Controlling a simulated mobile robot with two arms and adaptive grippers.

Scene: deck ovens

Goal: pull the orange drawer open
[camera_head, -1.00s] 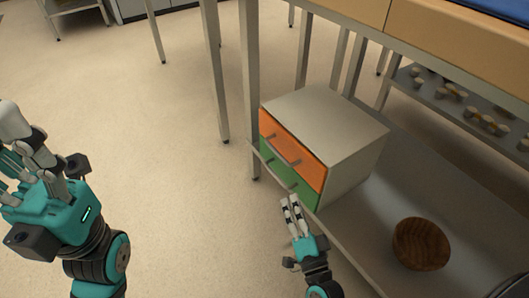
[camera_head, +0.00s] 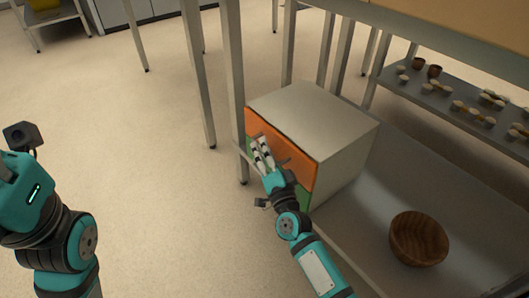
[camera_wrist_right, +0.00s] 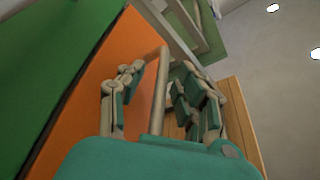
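The orange drawer (camera_head: 303,173) is the upper drawer of a small grey cabinet (camera_head: 315,115) and looks shut. In the right wrist view its orange front (camera_wrist_right: 82,105) fills the left side, with a bar handle (camera_wrist_right: 159,85) standing out from it. My right gripper (camera_head: 260,150) is at the drawer front. Its fingers (camera_wrist_right: 165,90) are spread on both sides of the handle, with gaps visible, so it looks open around the bar. My left gripper (camera_head: 22,190) is at the left edge; its fingers are out of frame.
A green drawer (camera_head: 305,199) lies below the orange one, partly hidden by my right arm. The cabinet stands on a grey metal shelf (camera_head: 350,215) under a table. A wooden bowl (camera_head: 418,240) sits to the right. Table legs (camera_head: 200,80) stand at left; the floor there is clear.

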